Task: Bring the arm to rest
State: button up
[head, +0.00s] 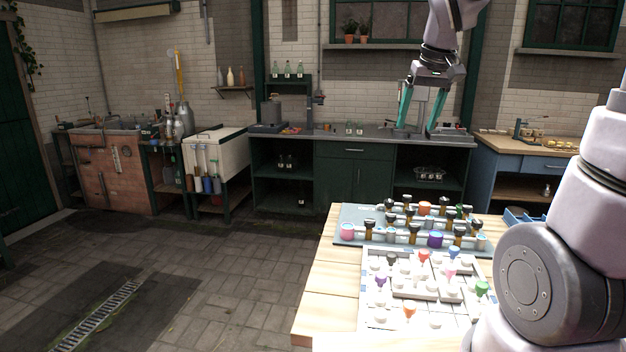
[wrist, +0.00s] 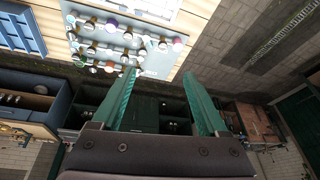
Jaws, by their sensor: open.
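My gripper (head: 420,125) hangs high above the far side of the wooden table in the head view, its two green fingers pointing down and spread apart. In the wrist view my gripper (wrist: 165,80) is open, with nothing between the fingers. My arm rises at the right of the head view, and part of it lies outside the picture. The gripper looks clear of the things on the table.
The wooden table (head: 318,290) bears a grey-green tray (head: 352,212) with several dark-topped bottles and a white board (head: 375,322) with coloured pieces. A blue tray (head: 522,217) lies at its right. Dark green cabinets (head: 345,172) stand behind. Open floor (head: 225,285) lies to the left.

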jog(key=s+r+m+t, duration=0.1)
jog(key=s+m, duration=0.1)
jog(key=s, duration=0.6)
jog(key=s+d+r+m+t+y, duration=0.1)
jog(key=s+m+t, duration=0.1)
jog(key=s, duration=0.6)
jog(key=shift+s+r+m, duration=0.2)
jog(key=shift+r+m, duration=0.1)
jog(key=shift+r, duration=0.05)
jog(key=shift+w+d, duration=0.1)
